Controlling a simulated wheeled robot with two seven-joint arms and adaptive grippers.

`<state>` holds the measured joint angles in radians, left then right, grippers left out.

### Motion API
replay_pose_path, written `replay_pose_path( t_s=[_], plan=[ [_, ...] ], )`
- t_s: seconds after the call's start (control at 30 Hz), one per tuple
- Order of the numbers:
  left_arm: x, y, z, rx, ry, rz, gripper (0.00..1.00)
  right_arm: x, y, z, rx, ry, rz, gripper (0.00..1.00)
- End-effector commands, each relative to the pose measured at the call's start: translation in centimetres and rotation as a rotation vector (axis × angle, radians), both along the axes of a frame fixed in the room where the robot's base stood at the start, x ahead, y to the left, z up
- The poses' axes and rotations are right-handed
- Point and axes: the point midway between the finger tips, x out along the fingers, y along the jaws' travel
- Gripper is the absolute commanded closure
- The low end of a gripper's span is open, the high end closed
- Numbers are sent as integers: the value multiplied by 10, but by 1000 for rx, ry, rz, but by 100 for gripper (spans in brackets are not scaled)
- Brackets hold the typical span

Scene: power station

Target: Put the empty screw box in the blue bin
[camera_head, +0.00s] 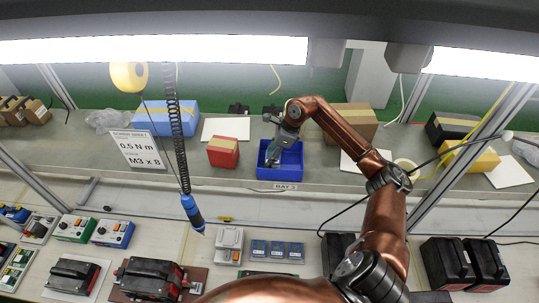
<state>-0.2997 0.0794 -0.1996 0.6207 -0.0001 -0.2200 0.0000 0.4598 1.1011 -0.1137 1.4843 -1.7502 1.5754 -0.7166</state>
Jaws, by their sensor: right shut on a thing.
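The blue bin (280,174) stands on the back shelf near the middle, above a "BAY 2" label. My right gripper (271,158) reaches down over the left part of the bin from its copper-coloured arm. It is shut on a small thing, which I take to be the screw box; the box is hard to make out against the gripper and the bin. I cannot tell whether it touches the bin floor. My left gripper is not in view.
A red box (223,152) stands just left of the bin. A blue carton (168,119) is farther left. A screwdriver (193,213) hangs on a coiled cord in front. Small blue boxes (277,249) sit on the front bench. My right arm crosses the right side.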

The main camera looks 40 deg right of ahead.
Motion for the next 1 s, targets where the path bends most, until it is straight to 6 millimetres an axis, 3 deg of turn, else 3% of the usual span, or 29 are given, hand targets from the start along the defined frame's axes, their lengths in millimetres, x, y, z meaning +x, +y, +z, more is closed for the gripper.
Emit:
replay_pose_path(
  t_s=[0.27, 0.3, 0.5, 0.83, 1.0],
  plan=[
    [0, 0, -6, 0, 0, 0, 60, 0, 0, -5, 0, 0, 1, 75],
    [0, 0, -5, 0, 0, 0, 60, 0, 0, -4, 0, 0, 0, 49],
    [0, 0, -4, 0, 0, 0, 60, 0, 0, -3, 0, 0, 0, 35],
    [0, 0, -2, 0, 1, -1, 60, 0, 0, -1, 0, 0, 0, 34],
    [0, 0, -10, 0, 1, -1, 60, -3, -6, 14, -5, -4, 0, 34]
  ],
)
